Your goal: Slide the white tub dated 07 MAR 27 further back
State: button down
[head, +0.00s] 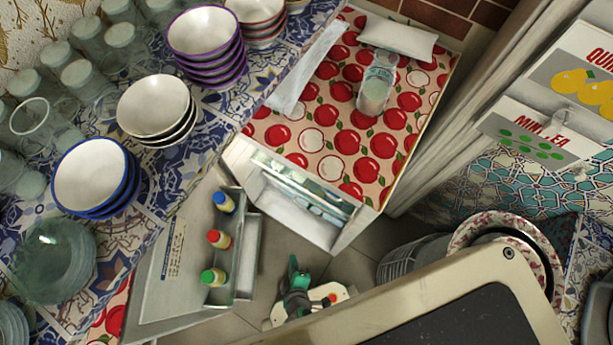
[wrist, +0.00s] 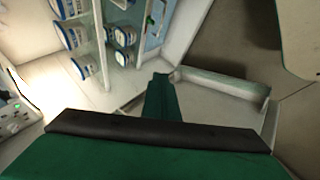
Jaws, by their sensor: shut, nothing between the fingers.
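Several white tubs with blue labels stand on the shelves of an open fridge in the wrist view, among them one tub (wrist: 72,36), one lower down (wrist: 83,66) and one further right (wrist: 123,37). Their dates are too small to read, so I cannot tell which is dated 07 MAR 27. My green gripper (wrist: 161,76) is shut and empty, at the fridge's open front and apart from the tubs. In the head view my gripper (head: 294,264) is low in front of the fridge (head: 293,226).
The fridge door (head: 170,262) stands open at the left, with bottles (head: 218,239) in its rack. A bin-like rack (wrist: 222,97) is near my gripper. Bowls (head: 90,175) and glasses crowd the tiled counter. An apple-patterned cloth (head: 345,140) covers the fridge top, holding a jar (head: 376,90).

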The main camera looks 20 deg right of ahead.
jog(key=w+d+f+n+g+h, duration=0.2)
jog(key=w+d+f+n+h, duration=0.4)
jog(key=f, duration=0.4)
jog(key=w+d+r+n+t+h, duration=0.1)
jog(key=w+r+n+t+h, duration=0.15)
jog(key=w+r+n, duration=0.4)
jog(key=w+d+r+n+t+h, duration=0.1)
jog(key=w+r+n+t+h, duration=0.2)
jog(key=w, duration=0.6)
jog(key=shift+m+g+h, duration=0.45)
jog(key=shift+g+h, duration=0.1)
jog(key=x, duration=0.9)
jog(key=shift+w+a, duration=0.1)
jog(key=shift+r, duration=0.1)
